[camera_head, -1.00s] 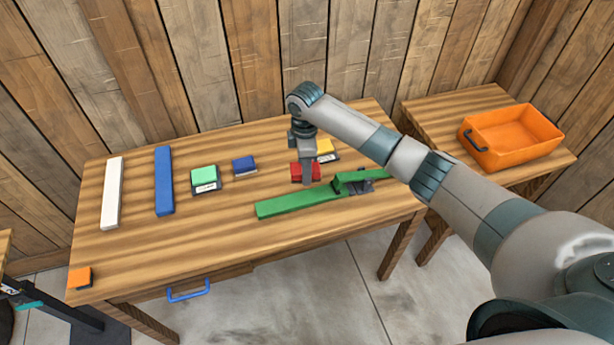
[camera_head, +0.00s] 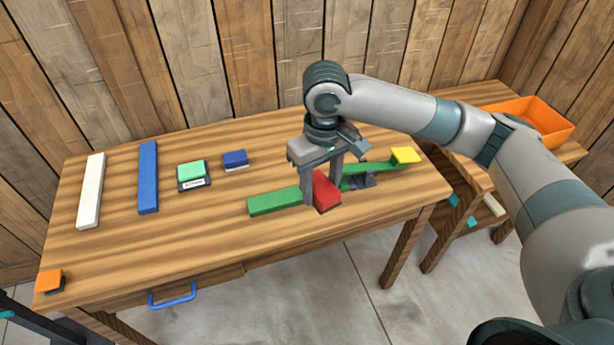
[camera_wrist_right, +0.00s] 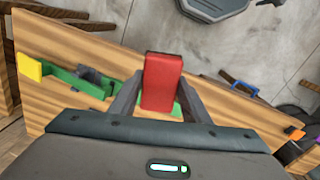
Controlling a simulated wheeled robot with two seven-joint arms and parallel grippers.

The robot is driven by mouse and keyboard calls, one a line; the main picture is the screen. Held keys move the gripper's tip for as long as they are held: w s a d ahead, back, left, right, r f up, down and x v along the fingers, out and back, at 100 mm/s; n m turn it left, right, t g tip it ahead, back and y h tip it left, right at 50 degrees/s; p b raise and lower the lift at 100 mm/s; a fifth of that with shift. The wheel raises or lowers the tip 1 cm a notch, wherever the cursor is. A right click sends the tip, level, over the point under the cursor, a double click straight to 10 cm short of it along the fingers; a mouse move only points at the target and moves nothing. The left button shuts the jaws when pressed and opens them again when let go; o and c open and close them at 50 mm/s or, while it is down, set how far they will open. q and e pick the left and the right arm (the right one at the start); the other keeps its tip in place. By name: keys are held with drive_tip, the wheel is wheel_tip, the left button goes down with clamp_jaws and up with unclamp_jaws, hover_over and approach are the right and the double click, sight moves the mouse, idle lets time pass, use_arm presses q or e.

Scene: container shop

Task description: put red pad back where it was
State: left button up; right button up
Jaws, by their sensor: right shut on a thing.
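The red pad (camera_head: 327,192) is between the fingers of my right gripper (camera_head: 322,190), which is shut on it. It is in front of the middle of the green bar (camera_head: 275,202). In the right wrist view the red pad (camera_wrist_right: 162,82) stands up between the two fingers, with a bit of green showing by its lower edge. I cannot tell whether the pad touches the table or the bar. My left gripper is not in view.
A yellow block (camera_head: 406,155) is at the bar's right end. A green pad (camera_head: 192,170), a blue pad (camera_head: 236,159), blue and white bars (camera_head: 148,177) and an orange block (camera_head: 49,281) lie left. An orange bin (camera_head: 520,110) is behind my arm. The table front is clear.

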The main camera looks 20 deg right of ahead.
sight(335, 203)
drive_tip(key=s, duration=0.1)
drive_tip(key=s+d+m+b, duration=0.1)
drive_tip(key=s, duration=0.1)
drive_tip(key=s+m, duration=0.1)
drive_tip(key=shift+s+d+f, duration=0.25)
drive_tip(key=shift+f, duration=0.05)
drive_tip(key=shift+s+d+m+b, duration=0.15)
drive_tip(key=shift+s+m+b, duration=0.15)
drive_tip(key=shift+s+m, duration=0.15)
